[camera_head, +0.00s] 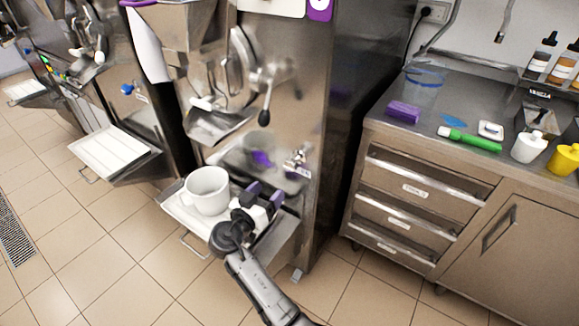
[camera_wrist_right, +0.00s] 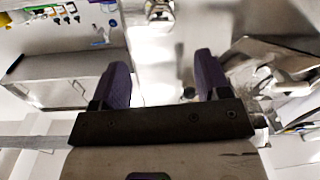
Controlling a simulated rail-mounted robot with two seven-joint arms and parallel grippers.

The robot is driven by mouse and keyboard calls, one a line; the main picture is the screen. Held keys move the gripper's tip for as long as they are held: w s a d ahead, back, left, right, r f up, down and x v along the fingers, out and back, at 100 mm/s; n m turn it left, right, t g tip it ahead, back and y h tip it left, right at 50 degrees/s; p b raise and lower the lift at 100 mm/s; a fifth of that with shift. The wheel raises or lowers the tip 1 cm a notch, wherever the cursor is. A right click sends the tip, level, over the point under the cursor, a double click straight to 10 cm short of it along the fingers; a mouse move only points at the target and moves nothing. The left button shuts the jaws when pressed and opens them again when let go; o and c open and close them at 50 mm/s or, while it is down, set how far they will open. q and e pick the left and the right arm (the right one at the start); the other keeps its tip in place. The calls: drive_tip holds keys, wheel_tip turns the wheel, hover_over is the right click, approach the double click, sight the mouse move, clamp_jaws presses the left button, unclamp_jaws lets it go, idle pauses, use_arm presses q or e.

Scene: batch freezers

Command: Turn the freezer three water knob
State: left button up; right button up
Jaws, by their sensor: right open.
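The nearest freezer (camera_head: 290,60) is a steel machine with a dispensing chute and lever on its front. A small metal tap-like fitting (camera_head: 297,159), which looks like the water knob, sticks out low on its front at the right. My right gripper (camera_head: 265,190) is open and empty, just below and left of that fitting and apart from it. In the right wrist view its purple fingers (camera_wrist_right: 162,70) stand wide apart with nothing between them. A blurred metal fitting (camera_wrist_right: 160,10) shows beyond them at the top; I cannot tell if it is the knob. My left gripper is not in view.
A white pot (camera_head: 206,190) stands on the freezer's tray (camera_head: 178,212), close left of my right gripper. Another freezer with a blue knob (camera_head: 127,89) and a white tray (camera_head: 112,150) stands to the left. A steel counter (camera_head: 385,130) with drawers is at the right. Tiled floor lies in front.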

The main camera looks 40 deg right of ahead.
sight(289, 168)
drive_tip(key=b+x, duration=0.2)
drive_tip(key=x, duration=0.9)
drive_tip(key=shift+w+d+f, duration=0.1)
drive_tip(key=shift+b+x, duration=0.35)
drive_tip(key=shift+x, duration=0.45)
drive_tip(key=c, duration=0.9)
